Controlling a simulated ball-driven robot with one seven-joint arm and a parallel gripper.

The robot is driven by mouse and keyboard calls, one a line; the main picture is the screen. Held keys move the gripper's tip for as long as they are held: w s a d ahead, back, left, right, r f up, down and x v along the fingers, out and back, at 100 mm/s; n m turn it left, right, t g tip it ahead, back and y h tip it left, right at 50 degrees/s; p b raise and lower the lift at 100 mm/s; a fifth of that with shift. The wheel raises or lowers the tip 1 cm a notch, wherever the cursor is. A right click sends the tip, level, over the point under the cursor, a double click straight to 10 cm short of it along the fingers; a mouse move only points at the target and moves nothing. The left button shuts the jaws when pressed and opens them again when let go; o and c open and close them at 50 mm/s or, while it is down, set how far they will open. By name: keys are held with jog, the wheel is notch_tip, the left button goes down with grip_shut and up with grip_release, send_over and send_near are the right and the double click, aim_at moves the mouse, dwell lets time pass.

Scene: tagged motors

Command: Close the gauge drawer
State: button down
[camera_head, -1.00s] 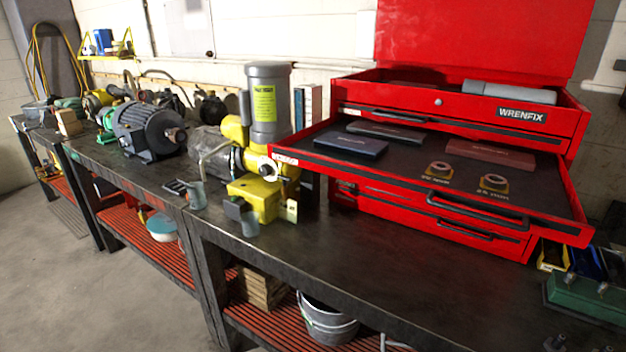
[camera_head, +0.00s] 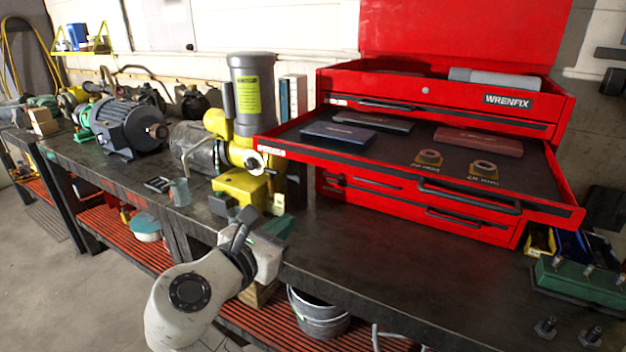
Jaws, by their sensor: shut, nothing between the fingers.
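The gauge drawer (camera_head: 345,157) is the wide red top-level drawer of the red tool chest. It is pulled far out over the bench, with a dark liner and a black bar handle (camera_head: 470,196) on its front. My gripper (camera_head: 277,228) is at the bench's front edge, left of and below the drawer front. It is shut and empty, apart from the drawer. Its fingertips are small and partly hidden by my wrist.
Inside the drawer lie a blue case (camera_head: 338,133), a dark case (camera_head: 373,121), a reddish case (camera_head: 478,142) and two ring gauges (camera_head: 484,169). A yellow-and-grey pump (camera_head: 253,125) stands left of the drawer. The bench top (camera_head: 370,245) below the drawer is mostly clear.

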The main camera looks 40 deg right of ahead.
notch_tip(320, 180, up, 4)
jog(key=a+n+h, duration=0.1)
jog(key=p, duration=0.3)
send_near(321, 166)
jog(key=x, duration=0.6)
jog(key=shift+d+f+h, duration=0.2)
jog(key=shift+d+h, duration=0.1)
jog(key=shift+d, duration=0.1)
jog(key=shift+w+d, duration=0.1)
jog(key=shift+w, duration=0.1)
jog(key=shift+w+d, duration=0.1)
jog(key=shift+d, duration=0.2)
jog(key=x, duration=2.3)
jog(key=shift+w+d, duration=0.1)
jog(key=shift+d, duration=0.05)
